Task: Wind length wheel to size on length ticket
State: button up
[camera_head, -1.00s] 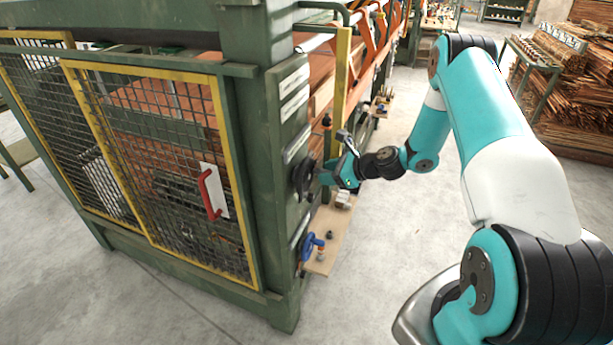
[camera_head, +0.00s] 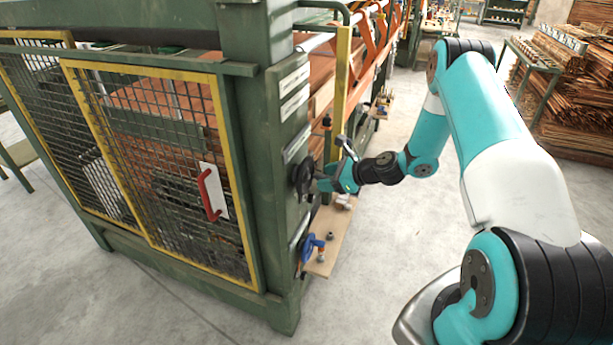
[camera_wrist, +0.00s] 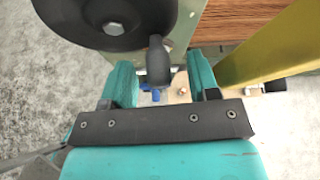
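A black handwheel (camera_head: 303,175) sits on the side of the green machine post, facing my gripper (camera_head: 323,180). In the wrist view the wheel (camera_wrist: 108,22) fills the upper left, and its dark crank handle (camera_wrist: 158,62) sticks out toward me. My gripper (camera_wrist: 160,76) is open, with the handle between its two teal fingertips. A gap shows on both sides of the handle. Pale labels (camera_head: 294,80) are on the post above the wheel; their writing is too small to read, and I cannot tell which is the length ticket.
A blue-handled wheel (camera_head: 312,247) is lower on the same post, beside a small wooden shelf (camera_head: 334,238). A yellow upright (camera_head: 341,85) stands close behind my gripper. A mesh guard (camera_head: 165,160) covers the machine's left face. Open floor (camera_head: 400,230) lies to the right.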

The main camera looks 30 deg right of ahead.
jog(key=shift+d, duration=0.1)
jog(key=s+d, duration=0.2)
jog(key=s, duration=0.1)
jog(key=s+d, duration=0.1)
jog(key=shift+s+d, duration=0.25)
jog(key=shift+s, duration=0.1)
dwell(0.6)
